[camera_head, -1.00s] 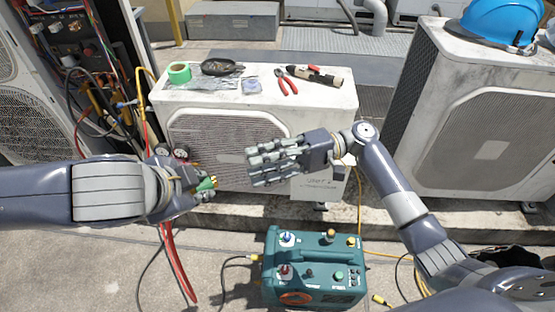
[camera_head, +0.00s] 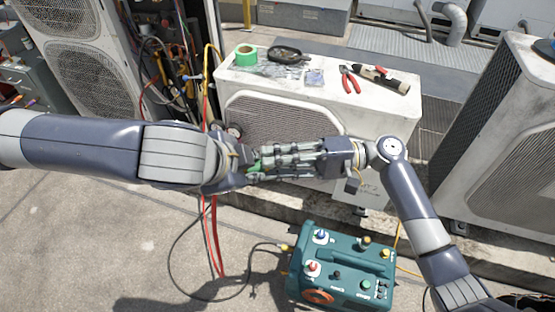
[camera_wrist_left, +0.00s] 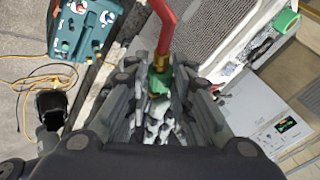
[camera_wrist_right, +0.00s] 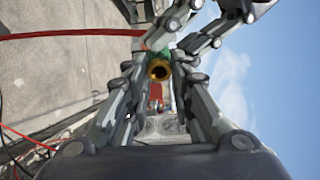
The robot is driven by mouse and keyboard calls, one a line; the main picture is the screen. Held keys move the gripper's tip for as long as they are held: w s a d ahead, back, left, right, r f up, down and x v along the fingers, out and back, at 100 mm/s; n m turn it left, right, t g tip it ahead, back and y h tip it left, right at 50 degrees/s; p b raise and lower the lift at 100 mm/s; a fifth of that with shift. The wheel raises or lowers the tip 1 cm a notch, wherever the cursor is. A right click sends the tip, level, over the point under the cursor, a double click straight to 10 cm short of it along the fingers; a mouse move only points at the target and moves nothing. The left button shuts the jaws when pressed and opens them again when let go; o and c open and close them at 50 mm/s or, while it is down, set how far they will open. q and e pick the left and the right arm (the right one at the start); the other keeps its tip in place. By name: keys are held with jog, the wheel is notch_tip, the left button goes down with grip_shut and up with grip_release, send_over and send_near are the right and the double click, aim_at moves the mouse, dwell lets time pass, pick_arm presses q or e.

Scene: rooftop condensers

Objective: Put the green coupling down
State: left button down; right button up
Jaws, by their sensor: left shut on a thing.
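The green coupling (camera_head: 254,162) is mostly hidden between my two grippers in the head view. My left gripper (camera_head: 250,168) is shut on it in front of the condenser's grille. My right gripper (camera_head: 262,164) points left at the coupling. Its fingers are spread on both sides of it; I cannot tell whether they touch it.
The condenser top (camera_head: 300,100) holds green tape (camera_head: 246,55), a dark pan (camera_head: 285,53), red pliers (camera_head: 350,80) and a black-and-tan tool (camera_head: 385,80). A teal machine (camera_head: 342,268) stands on the ground below my right arm. Red hoses (camera_head: 216,240) hang below my left gripper.

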jog(key=shift+r, duration=0.1)
grip_shut()
pick_arm(q)
jog(key=c, duration=1.3)
grip_release()
jog(key=shift+f, duration=0.1)
